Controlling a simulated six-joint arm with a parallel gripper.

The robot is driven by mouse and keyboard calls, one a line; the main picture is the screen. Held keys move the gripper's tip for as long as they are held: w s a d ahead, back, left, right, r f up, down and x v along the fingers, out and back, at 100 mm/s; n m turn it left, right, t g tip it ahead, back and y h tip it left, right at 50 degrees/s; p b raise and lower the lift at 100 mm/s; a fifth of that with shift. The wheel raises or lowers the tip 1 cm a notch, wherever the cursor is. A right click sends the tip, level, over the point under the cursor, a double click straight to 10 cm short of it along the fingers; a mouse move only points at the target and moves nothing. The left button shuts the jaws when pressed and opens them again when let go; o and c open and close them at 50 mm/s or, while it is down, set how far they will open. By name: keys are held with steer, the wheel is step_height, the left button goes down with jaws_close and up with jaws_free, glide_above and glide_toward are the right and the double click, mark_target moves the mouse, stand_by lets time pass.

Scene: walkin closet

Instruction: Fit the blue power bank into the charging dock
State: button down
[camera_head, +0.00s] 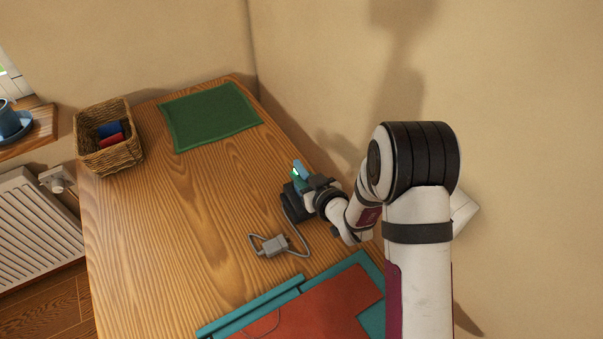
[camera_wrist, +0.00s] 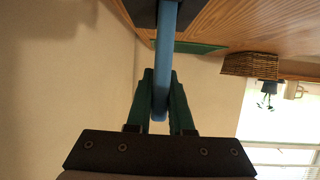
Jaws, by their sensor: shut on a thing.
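The blue power bank (camera_head: 301,168) is a slim slab, held on edge at the dark charging dock (camera_head: 290,198) on the wooden table. My gripper (camera_head: 304,181) is shut on it; its green fingers (camera_wrist: 160,78) pinch both sides of the power bank (camera_wrist: 166,42) in the wrist view. The bank's far end meets the dark dock at the top of that view. I cannot tell how deep it sits. My gripper and wrist hide part of the dock in the head view.
A grey cable with an adapter block (camera_head: 274,246) lies in front of the dock. A teal and red flat item (camera_head: 322,308) lies at the near edge. A green mat (camera_head: 210,116) and a wicker basket (camera_head: 108,158) are at the back. The wall is close on the right.

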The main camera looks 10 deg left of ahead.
steer(key=shift+f, duration=0.4)
steer(key=shift+c, duration=1.6)
jaws_free()
steer(key=shift+r, duration=4)
